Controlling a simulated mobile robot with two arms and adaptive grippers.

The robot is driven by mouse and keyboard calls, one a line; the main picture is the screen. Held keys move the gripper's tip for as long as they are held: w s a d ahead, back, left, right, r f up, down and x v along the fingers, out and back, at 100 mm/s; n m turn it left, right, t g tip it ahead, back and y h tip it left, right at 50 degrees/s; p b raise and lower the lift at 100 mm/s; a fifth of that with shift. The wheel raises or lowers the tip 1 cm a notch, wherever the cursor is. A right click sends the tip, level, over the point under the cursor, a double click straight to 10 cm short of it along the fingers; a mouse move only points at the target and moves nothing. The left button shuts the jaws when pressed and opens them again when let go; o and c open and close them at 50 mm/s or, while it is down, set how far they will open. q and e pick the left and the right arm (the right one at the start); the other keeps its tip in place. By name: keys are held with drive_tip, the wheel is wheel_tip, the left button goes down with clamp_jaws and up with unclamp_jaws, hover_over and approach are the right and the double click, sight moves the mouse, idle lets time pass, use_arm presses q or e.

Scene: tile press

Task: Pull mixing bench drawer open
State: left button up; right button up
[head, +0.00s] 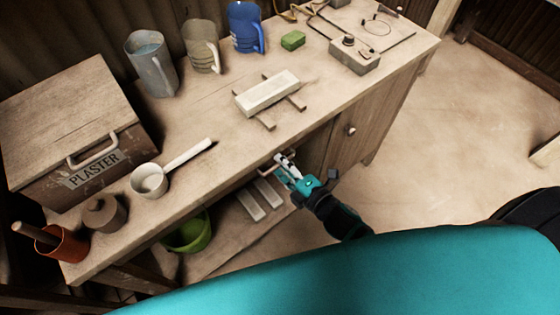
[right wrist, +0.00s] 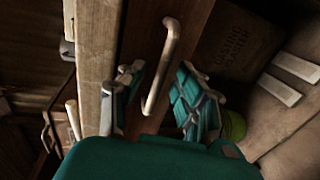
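The mixing bench (head: 215,160) runs diagonally across the head view, and its drawer front lies under the top edge, mostly in shadow. The drawer handle (head: 268,162) is a pale bar beside my right gripper (head: 283,162). In the right wrist view the handle (right wrist: 163,65) runs between the two spread fingers of my right gripper (right wrist: 163,92), on the dark drawer front (right wrist: 140,38). The fingers are apart, with gaps on both sides of the handle. The drawer looks closed. My left gripper is not in view.
On the bench stand a plaster box (head: 65,120), a white ladle (head: 150,180), several jugs (head: 150,65), a pale block on a rack (head: 267,92) and a grey control box (head: 354,56). A green bucket (head: 188,233) and pale strips (head: 250,204) lie below.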

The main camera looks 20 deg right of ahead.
drive_tip(key=shift+w+a+f, duration=0.15)
drive_tip(key=shift+w+a, duration=0.1)
drive_tip(key=shift+w, duration=0.35)
clamp_jaws()
